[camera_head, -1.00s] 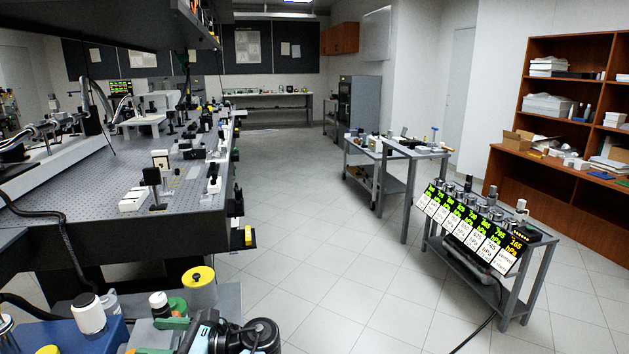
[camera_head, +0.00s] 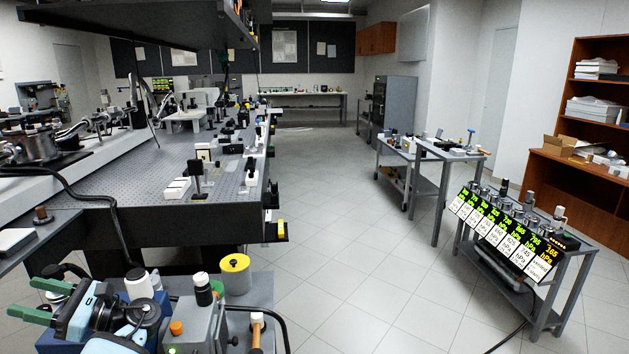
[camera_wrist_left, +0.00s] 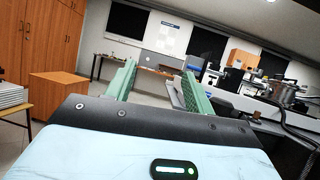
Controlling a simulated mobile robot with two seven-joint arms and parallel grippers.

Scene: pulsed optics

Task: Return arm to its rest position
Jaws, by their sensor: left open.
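My left gripper (camera_head: 22,297) is at the lower left of the head view, with its two green fingers pointing left. The fingers are spread apart and nothing is between them. The left wrist view also shows the open fingers (camera_wrist_left: 159,68) with only the distant room between them. The pale blue and black left arm is folded at the bottom of the head view, in front of a cart with containers. My right gripper does not show.
The black optical table (camera_head: 130,215) stands beyond the left gripper. A yellow-lidded container (camera_head: 235,275) and a white-capped bottle (camera_head: 203,290) stand close by the arm. A small table with pressure displays (camera_head: 505,235) is at right. The tiled floor (camera_head: 340,230) between is clear.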

